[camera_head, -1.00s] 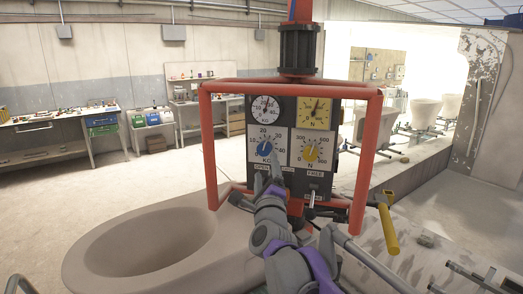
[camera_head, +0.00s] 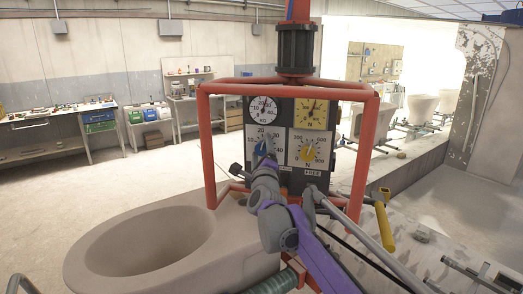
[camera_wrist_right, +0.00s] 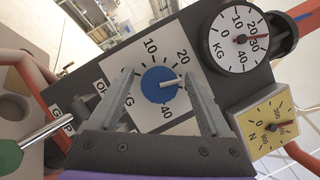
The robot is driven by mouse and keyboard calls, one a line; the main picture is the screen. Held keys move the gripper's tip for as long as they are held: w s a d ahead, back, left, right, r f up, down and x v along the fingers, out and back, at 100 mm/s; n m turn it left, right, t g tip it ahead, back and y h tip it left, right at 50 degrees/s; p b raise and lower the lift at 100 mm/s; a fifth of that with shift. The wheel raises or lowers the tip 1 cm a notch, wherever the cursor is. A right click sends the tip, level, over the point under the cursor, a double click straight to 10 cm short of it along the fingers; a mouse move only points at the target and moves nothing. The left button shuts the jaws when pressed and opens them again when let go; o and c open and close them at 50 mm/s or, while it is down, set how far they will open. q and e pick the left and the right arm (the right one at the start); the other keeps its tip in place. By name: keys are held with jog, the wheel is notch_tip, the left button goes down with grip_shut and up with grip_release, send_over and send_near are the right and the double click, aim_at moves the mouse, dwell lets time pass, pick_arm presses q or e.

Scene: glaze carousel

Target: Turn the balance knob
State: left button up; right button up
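A dark control panel (camera_head: 286,180) inside a red frame carries a round blue knob (camera_head: 262,148) on a white KG scale and a yellow knob (camera_head: 308,153) on an N scale. My right gripper (camera_head: 263,161) is in front of the blue knob and hides its lower part. In the right wrist view the blue knob (camera_wrist_right: 157,86) lies between the two spread fingers of my right gripper (camera_wrist_right: 158,82). Its white pointer points right, between 20 and 40. I cannot tell whether a finger touches it. My left gripper is not in view.
A white KG gauge (camera_head: 263,108) and a yellow N gauge (camera_head: 312,113) sit above the knobs. The red frame (camera_head: 207,150) surrounds the panel. A beige basin (camera_head: 90,262) stands at lower left, and a yellow handle (camera_head: 385,227) at right. Workbenches stand far back.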

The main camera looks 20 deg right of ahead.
grip_shut()
jog(key=shift+n, duration=0.3)
